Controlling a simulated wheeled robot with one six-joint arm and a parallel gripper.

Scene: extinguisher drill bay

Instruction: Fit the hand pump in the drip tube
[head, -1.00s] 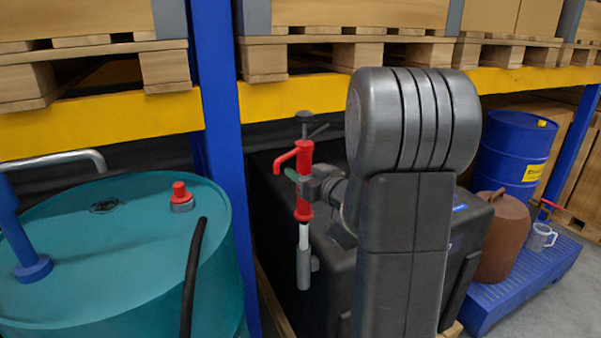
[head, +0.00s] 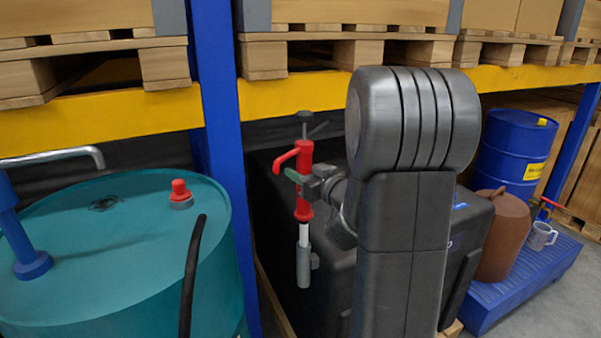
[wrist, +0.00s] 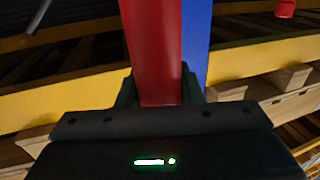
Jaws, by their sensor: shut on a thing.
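The red hand pump (head: 304,203) stands upright in the head view, with a red spout to its left and a dark handle on top. My gripper (head: 301,180) is shut on its red body. In the wrist view the red pump body (wrist: 153,50) rises between the jaws of my gripper (wrist: 155,95).
A teal drum (head: 120,240) with a blue pump, a red cap and a black hose stands at left. A blue rack post (head: 222,150) is close to the pump. A black tank (head: 335,270) lies behind. At right, a blue pallet (head: 530,280) holds a brown can (head: 502,235).

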